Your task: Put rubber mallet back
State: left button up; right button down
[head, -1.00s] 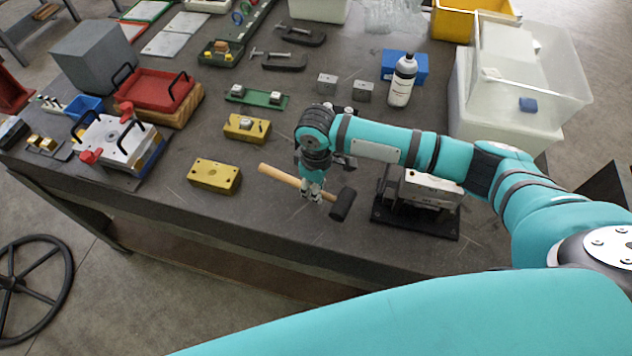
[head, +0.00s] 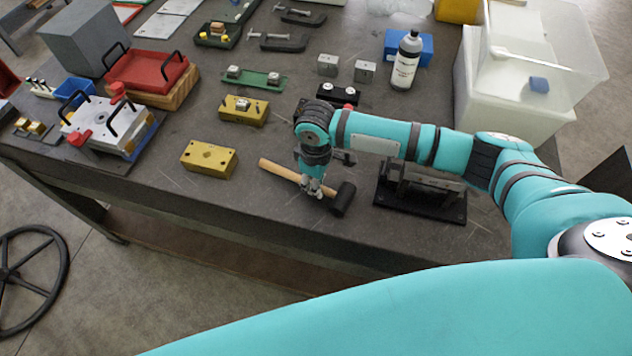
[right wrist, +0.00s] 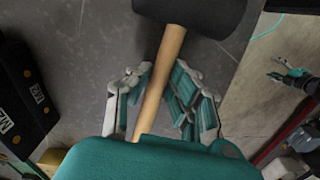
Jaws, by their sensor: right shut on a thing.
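The rubber mallet, with a black head (head: 343,198) and a wooden handle (head: 279,170), is near the table's front edge. It lies level, head to the right, at or just above the tabletop; I cannot tell if it touches. My right gripper (head: 317,192) points down and is shut on the handle close to the head. In the right wrist view the handle (right wrist: 164,75) runs between the fingers of the right gripper (right wrist: 160,92), with the black head (right wrist: 190,12) beyond. A small gripper at the right, apparently my left gripper (right wrist: 283,70), shows over the floor; its jaw state is unclear.
A black fixture (head: 425,200) stands right of the mallet, and yellow blocks (head: 208,160) stand left. A white bottle (head: 406,62), a blue box (head: 424,47) and clear bins (head: 510,105) are behind. A red tray (head: 146,72) is farther left. The front edge beside the mallet is clear.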

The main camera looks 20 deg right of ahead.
jog(key=c, duration=1.1)
grip_release()
jog(key=shift+c, duration=0.2)
notch_tip(320, 180, up, 12)
